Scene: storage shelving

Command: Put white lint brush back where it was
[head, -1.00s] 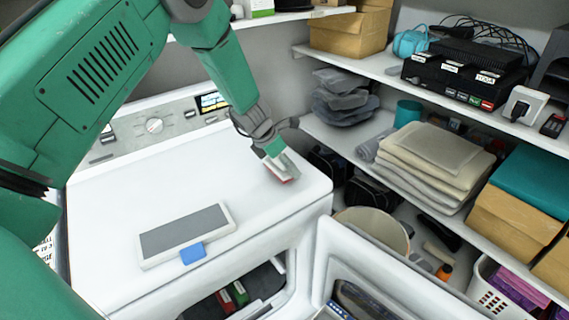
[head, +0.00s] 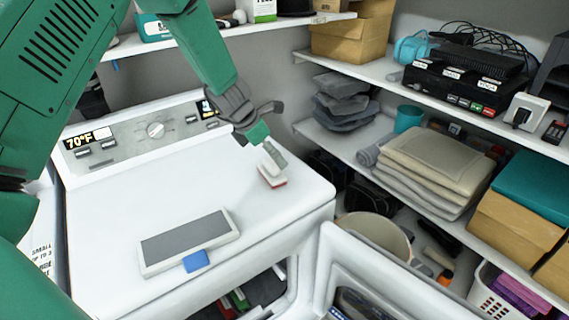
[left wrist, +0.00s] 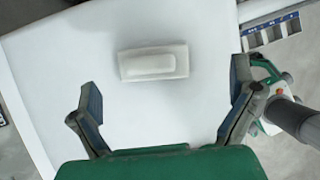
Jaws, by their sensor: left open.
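The white lint brush (head: 271,174), with a reddish strip along its base, sits on the white top of the washer-like machine (head: 130,205), near its right edge. It shows in the left wrist view (left wrist: 153,62) as a pale block with a raised bar, lying beyond my fingertips. My left gripper (head: 266,124) is open, just above and behind the brush in the head view. In the left wrist view its two fingers (left wrist: 165,108) are spread wide with nothing between them. My right gripper is not in view.
A grey-faced white panel (head: 185,238) with a blue tab (head: 196,261) lies on the machine top. The front door (head: 400,275) hangs open. Shelves at right hold folded towels (head: 435,165), boxes (head: 515,225) and electronics (head: 465,75). A shelf (head: 130,47) runs above the machine.

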